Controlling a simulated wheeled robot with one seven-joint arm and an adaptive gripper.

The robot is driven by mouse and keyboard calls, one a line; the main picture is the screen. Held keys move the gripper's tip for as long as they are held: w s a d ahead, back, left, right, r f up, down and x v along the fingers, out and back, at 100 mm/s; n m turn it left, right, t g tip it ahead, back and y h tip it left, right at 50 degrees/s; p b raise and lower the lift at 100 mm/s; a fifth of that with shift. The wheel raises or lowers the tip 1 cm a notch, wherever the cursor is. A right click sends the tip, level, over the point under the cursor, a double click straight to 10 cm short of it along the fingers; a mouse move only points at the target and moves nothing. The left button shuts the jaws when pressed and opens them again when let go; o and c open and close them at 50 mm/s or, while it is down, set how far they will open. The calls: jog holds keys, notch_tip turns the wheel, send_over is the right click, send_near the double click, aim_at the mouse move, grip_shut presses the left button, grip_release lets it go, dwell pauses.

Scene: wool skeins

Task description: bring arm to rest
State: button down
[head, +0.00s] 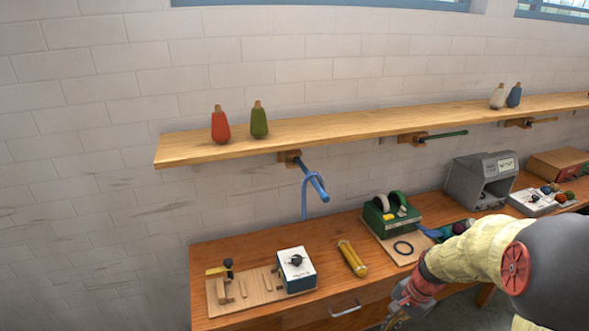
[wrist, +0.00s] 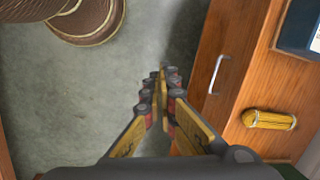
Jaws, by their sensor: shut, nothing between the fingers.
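My gripper (wrist: 161,78) is shut and empty in the wrist view, its fingers pointing down over the grey floor beside the wooden bench front. In the head view my arm reaches in from the right edge, and my gripper (head: 396,318) is low at the bottom edge, partly cut off, in front of the bench. A blue skein (head: 304,196) hangs over a blue peg under the shelf.
The wooden bench (head: 225,250) carries a wooden jig, a white box (head: 296,270), a yellow cylinder (head: 352,258) and a green machine (head: 391,215). A drawer handle (wrist: 219,75) sticks out of its front. Bottles stand on the wall shelf (head: 340,125).

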jog(key=s+a+r+n+t, duration=0.1)
jog(key=s+a+r+n, duration=0.1)
jog(key=s+r, duration=0.4)
jog(key=s+a+r+n+t+h, duration=0.1)
jog(key=s+r+n, duration=0.4)
jog(key=r, duration=0.5)
jog(key=s+a+r+n+t+h, duration=0.1)
jog(key=s+a+r+n+t, duration=0.2)
jog(key=s+r, duration=0.4)
jog(key=shift+s+a+r+n, duration=0.25)
jog(key=shift+a+r+n, duration=0.45)
jog(key=shift+r, duration=0.15)
